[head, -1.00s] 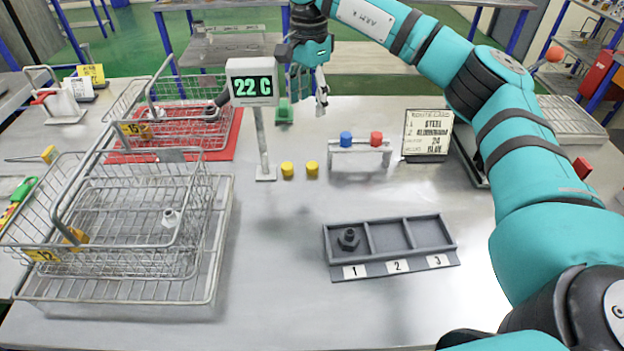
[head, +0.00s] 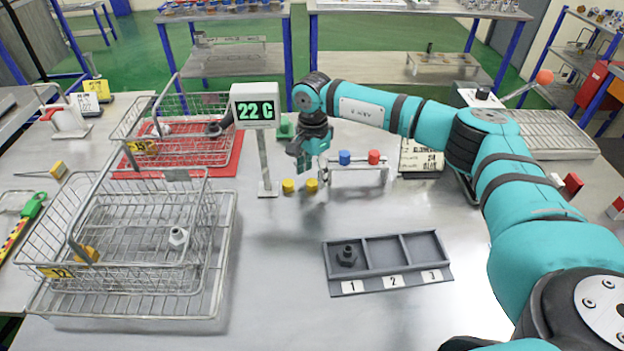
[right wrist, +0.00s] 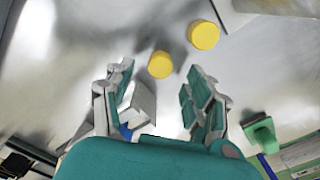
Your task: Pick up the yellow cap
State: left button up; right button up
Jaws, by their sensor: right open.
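Two yellow caps stand on the metal table near the display post, a left one (head: 288,186) and a right one (head: 312,186). My right gripper (head: 311,168) is above and just behind them, pointing down, open and empty. In the right wrist view one yellow cap (right wrist: 160,64) lies just beyond the open fingertips, roughly in line with the gap between them. The other yellow cap (right wrist: 203,34) is farther off to the upper right. Neither cap appears touched. My left gripper is not in view.
The display post (head: 265,160) stands close left of the caps. A small rack with a blue cap (head: 344,157) and a red cap (head: 374,157) is close right. A grey tray (head: 390,287) with a dark fitting is in front. Wire baskets (head: 130,240) fill the left.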

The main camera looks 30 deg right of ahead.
jog(key=shift+f, duration=1.15)
jog(key=c, duration=0.8)
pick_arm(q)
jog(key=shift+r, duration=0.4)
pick_arm(e)
jog(key=shift+o, duration=0.2)
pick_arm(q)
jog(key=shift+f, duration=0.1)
pick_arm(e)
jog(key=shift+r, duration=0.15)
